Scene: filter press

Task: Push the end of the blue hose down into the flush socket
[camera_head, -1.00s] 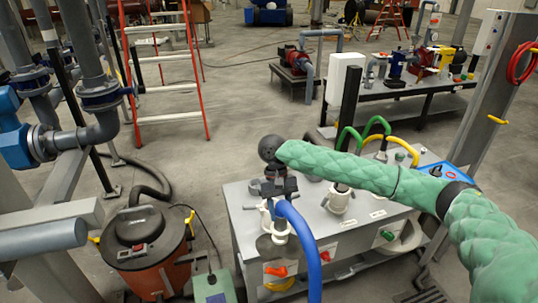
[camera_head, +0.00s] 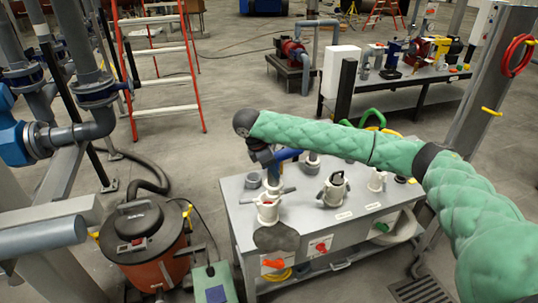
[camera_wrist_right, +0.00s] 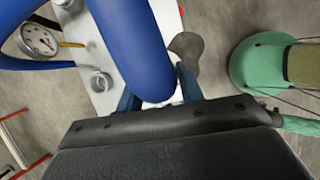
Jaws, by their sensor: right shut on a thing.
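The blue hose (camera_head: 288,154) is held by my right gripper (camera_head: 264,158) above the left part of the grey bench. A short blue length points down below the jaws toward a white socket with side levers (camera_head: 268,211). I cannot tell whether the hose end touches it or hangs above it. In the right wrist view the thick blue hose (camera_wrist_right: 128,40) passes between the two fingers of the right gripper (camera_wrist_right: 160,88); its end is hidden there. Which socket is the flush one is not readable. My left gripper is out of view.
More fittings stand on the bench, including a dark-mouthed socket (camera_head: 335,189) and a white one (camera_head: 377,180). A dark round plate (camera_head: 277,238) sits at the bench's front edge. An orange vacuum drum (camera_head: 146,242) stands left of it. A gauge (camera_wrist_right: 39,40) shows in the wrist view.

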